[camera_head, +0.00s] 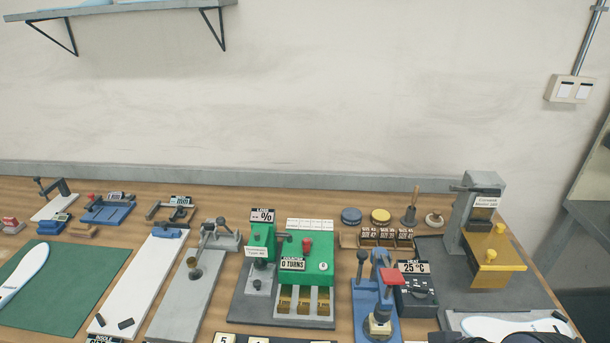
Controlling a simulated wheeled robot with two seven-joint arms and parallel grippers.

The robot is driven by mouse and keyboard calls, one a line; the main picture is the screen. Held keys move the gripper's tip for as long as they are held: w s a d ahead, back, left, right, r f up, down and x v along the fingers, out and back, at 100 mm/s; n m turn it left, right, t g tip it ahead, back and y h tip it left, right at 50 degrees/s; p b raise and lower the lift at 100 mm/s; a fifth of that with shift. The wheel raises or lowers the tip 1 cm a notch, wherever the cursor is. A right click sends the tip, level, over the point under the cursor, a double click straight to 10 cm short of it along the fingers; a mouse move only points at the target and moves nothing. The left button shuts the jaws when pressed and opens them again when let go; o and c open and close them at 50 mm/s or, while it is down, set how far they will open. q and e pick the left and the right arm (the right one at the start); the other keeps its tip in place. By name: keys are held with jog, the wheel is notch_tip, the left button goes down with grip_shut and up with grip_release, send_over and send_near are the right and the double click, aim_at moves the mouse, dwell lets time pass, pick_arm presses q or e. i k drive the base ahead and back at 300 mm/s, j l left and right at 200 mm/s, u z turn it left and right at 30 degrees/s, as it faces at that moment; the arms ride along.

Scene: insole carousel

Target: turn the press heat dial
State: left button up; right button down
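A dark control box (416,292) stands on the bench right of centre. Its display (410,267) reads HEAT 25 °C. A dark round dial (420,292) seems to sit on the box below the display, but it is too small to read its setting. A blue press (366,297) with a red pad or handle (391,277) stands directly left of the box. Neither gripper shows in the head view. A dark rounded shape cut off at the bottom right edge may be part of my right arm.
A green machine (318,268) reading 0 TURNS stands left of the blue press. A grey and yellow clamp station (497,263) stands to the right, with a white insole (505,328) in front. A long white board (137,285) and green mat (78,285) lie at left.

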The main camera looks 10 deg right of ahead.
aim_at(418, 292)
jog(key=z, duration=1.25)
